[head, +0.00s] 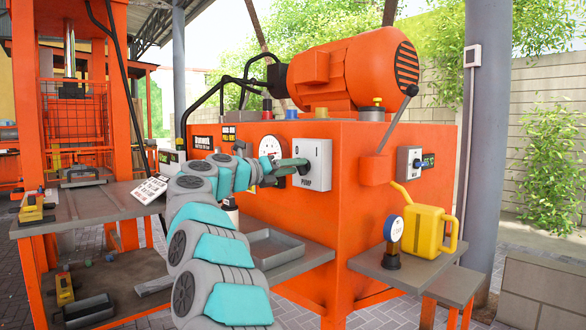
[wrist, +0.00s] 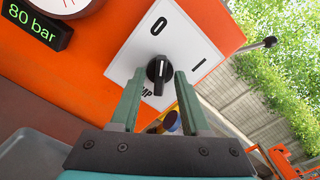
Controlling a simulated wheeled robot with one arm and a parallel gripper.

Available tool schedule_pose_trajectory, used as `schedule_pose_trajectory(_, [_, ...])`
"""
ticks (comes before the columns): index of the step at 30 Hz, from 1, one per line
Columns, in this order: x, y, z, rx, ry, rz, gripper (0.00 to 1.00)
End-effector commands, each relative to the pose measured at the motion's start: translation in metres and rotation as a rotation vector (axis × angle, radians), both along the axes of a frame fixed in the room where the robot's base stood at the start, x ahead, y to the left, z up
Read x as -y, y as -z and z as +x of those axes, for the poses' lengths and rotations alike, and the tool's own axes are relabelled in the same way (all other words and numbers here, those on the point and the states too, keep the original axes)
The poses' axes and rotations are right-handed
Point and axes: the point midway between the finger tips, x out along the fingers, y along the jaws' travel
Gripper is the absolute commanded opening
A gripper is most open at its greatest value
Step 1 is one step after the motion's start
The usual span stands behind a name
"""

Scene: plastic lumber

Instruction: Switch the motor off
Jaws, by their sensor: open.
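A white switch plate marked O, I and PUMP (head: 318,152) is on the front of the orange machine; it also shows in the wrist view (wrist: 190,45). Its black rotary knob (wrist: 157,82) stands out from the plate, its grip and white mark seeming to point toward O. The orange motor (head: 350,75) lies on top of the machine. My gripper (head: 297,165) is at the plate, open, with one finger on each side of the knob in the wrist view (wrist: 160,76). A gap shows on both sides; contact is not visible. In the head view my fingers hide much of the knob.
A round gauge (head: 270,147) and an 80 bar display (wrist: 38,25) are left of the plate. A smaller grey switch box (head: 409,163) is on the right side face. A lever (head: 400,105), yellow can (head: 425,232) and blue gauge (head: 393,232) stand to the right.

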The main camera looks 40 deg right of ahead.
Motion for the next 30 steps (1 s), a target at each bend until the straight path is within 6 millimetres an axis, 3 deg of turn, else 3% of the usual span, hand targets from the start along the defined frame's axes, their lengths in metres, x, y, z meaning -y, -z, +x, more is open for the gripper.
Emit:
schedule_pose_trajectory(5, [-0.015,0.002,0.000,-0.001,-0.002,0.001,0.46])
schedule_pose_trajectory(16, [-0.071,0.001,-0.005,0.000,-0.001,-0.001,0.46])
schedule_pose_trajectory(30, [-0.076,0.000,-0.006,0.000,0.000,0.000,0.46])
